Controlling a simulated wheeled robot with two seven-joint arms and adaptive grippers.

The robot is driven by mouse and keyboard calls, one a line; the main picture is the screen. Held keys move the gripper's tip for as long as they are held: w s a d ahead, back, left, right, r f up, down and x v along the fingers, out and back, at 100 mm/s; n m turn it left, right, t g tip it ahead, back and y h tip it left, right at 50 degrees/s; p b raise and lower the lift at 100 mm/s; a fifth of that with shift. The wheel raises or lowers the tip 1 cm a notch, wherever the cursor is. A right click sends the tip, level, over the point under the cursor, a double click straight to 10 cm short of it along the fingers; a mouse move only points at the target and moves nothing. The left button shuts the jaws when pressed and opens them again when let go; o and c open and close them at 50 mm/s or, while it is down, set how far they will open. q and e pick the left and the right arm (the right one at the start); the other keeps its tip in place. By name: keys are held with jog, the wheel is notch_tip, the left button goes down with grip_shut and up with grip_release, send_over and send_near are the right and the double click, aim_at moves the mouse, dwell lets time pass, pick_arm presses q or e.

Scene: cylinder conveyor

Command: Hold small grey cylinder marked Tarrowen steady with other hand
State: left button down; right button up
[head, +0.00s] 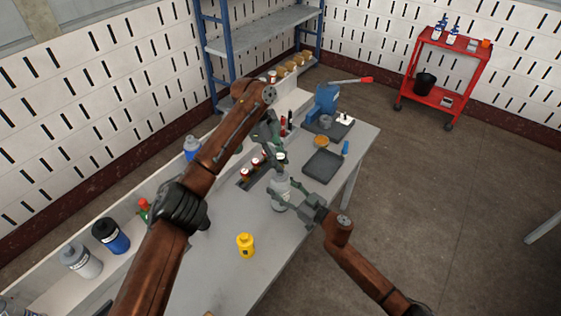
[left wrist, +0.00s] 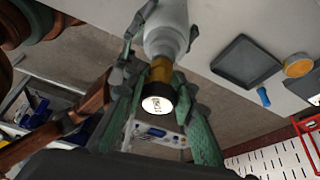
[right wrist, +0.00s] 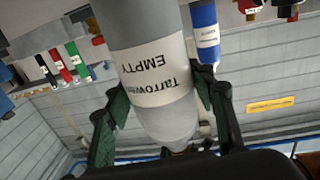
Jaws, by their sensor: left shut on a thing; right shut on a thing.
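The small grey cylinder (head: 280,195) stands on the workbench. In the right wrist view the cylinder (right wrist: 150,45) bears a white label reading "Tarrowen EMPTY". My right gripper (head: 293,193) is shut on its body, with a finger on each side in the right wrist view (right wrist: 165,115). In the left wrist view a brass fitting (left wrist: 161,72) with a black, white-labelled cap (left wrist: 158,100) sits on the cylinder's end. My left gripper (left wrist: 160,108) is shut on this capped fitting, a finger on either side. In the head view the left arm partly hides the left gripper.
A yellow cylinder (head: 245,245) stands on the bench nearer me. A dark tray (head: 323,166), a blue object (head: 346,147) and a blue press with a red-tipped lever (head: 328,98) are beyond. Small red-topped items (head: 245,175) are left. The front bench is mostly clear.

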aim_at(280, 156)
pick_arm(q)
jog(key=shift+r, duration=0.15)
dwell(0.3)
jog(key=shift+r, duration=0.3)
jog(key=shift+r, duration=0.15)
jog(key=shift+r, duration=0.3)
jog(key=shift+r, duration=0.15)
jog(key=shift+r, duration=4)
pick_arm(e)
jog(key=o, duration=1.4)
